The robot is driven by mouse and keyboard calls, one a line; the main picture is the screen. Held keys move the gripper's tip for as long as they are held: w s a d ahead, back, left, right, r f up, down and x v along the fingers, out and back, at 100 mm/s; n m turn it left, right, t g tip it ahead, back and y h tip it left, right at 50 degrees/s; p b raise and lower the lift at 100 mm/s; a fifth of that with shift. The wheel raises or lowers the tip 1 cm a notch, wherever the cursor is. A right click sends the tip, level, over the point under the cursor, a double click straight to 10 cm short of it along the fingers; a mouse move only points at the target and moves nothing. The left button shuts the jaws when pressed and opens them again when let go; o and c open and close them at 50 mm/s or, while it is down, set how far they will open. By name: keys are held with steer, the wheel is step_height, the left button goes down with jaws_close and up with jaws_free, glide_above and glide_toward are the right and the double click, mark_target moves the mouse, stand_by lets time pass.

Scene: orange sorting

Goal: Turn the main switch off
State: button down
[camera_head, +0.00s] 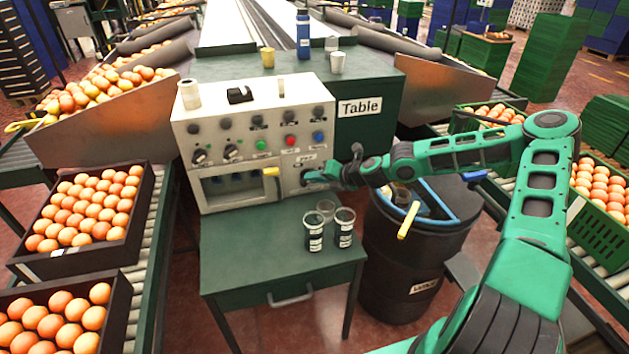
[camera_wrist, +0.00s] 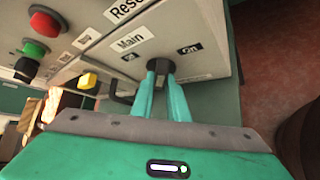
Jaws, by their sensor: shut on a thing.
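The main switch (camera_wrist: 160,66) is a dark round knob on the light panel of the control box (camera_head: 255,105). The word "Main" is above it in the wrist view, with an "On" label (camera_wrist: 190,49) on one side and a small label, probably "Off", on the other. My gripper (camera_wrist: 164,80) is shut on the knob, with both green fingertips touching it. In the head view my gripper (camera_head: 312,176) reaches the lower right of the box front and mostly hides the knob. Which way the knob points cannot be told.
Red (camera_head: 290,141) and green buttons sit near the switch on the panel. A yellow handle (camera_head: 272,172) is left of my gripper. Cups (camera_head: 314,232) stand on the green table (camera_head: 230,275) below. A dark barrel (camera_head: 395,270) stands under my forearm.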

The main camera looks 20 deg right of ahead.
steer(key=n+h, duration=0.1)
steer(key=h, duration=0.1)
steer(key=a+n+h, duration=0.1)
steer(key=h, duration=0.1)
steer(key=n+h, duration=0.1)
steer(key=h, duration=0.1)
steer(key=shift+a+r+g, duration=0.15)
steer(key=shift+a+g, duration=0.1)
steer(key=shift+g, duration=0.15)
steer(key=shift+n+h, duration=0.3)
steer(key=shift+h, duration=0.1)
stand_by(0.4)
steer(key=c, duration=1.7)
jaws_free()
steer(key=shift+r, duration=0.15)
